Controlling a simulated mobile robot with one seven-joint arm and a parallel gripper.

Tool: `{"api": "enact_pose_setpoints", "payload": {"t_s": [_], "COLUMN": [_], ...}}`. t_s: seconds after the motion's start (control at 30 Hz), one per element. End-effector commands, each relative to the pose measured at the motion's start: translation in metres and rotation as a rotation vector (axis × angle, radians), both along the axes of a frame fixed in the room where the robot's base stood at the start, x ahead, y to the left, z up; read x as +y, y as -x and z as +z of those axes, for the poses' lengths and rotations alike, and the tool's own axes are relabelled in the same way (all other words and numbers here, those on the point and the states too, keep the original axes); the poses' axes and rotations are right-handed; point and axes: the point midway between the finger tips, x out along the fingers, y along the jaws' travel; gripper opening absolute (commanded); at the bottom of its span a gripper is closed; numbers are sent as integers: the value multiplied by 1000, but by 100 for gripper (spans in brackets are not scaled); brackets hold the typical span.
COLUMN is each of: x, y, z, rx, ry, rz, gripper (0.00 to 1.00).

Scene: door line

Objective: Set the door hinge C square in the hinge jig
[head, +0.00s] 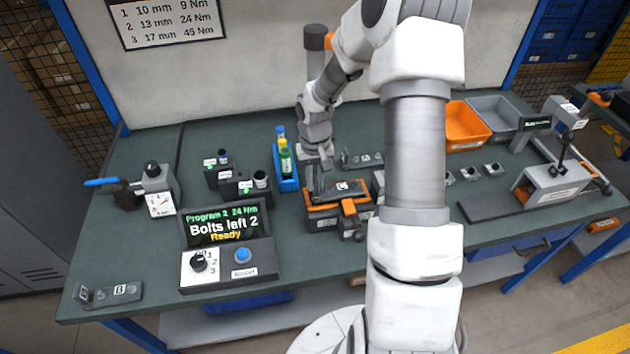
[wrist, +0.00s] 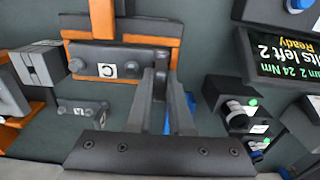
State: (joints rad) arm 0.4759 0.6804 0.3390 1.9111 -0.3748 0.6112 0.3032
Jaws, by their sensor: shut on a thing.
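Door hinge C (head: 343,187) is a dark grey plate with a white C label and an upright leaf at its left end. It lies over the orange and black hinge jig (head: 322,222). In the wrist view, hinge C (wrist: 125,69) shows two round studs beside its label, and the jig's orange edge (wrist: 150,41) runs behind it. Its edge looks roughly parallel to the jig's. I cannot tell whether it touches the jig bed. My gripper (head: 317,168) is shut on the hinge's upright leaf; the fingers also show in the wrist view (wrist: 160,85).
Hinge A (head: 362,159) lies just behind the jig, and hinge B (head: 118,292) at the front left. A blue rack with bottles (head: 287,180) stands left of the jig. The program display (head: 226,224) is in front left.

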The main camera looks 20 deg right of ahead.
Motion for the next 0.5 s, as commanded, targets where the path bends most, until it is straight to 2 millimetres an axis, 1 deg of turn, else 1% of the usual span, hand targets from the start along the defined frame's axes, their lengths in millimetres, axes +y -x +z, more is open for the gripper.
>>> {"api": "enact_pose_setpoints", "payload": {"t_s": [0.5], "x": [0], "y": [0], "z": [-8], "rx": [-1], "ry": [0], "rz": [-1], "gripper": [0]}}
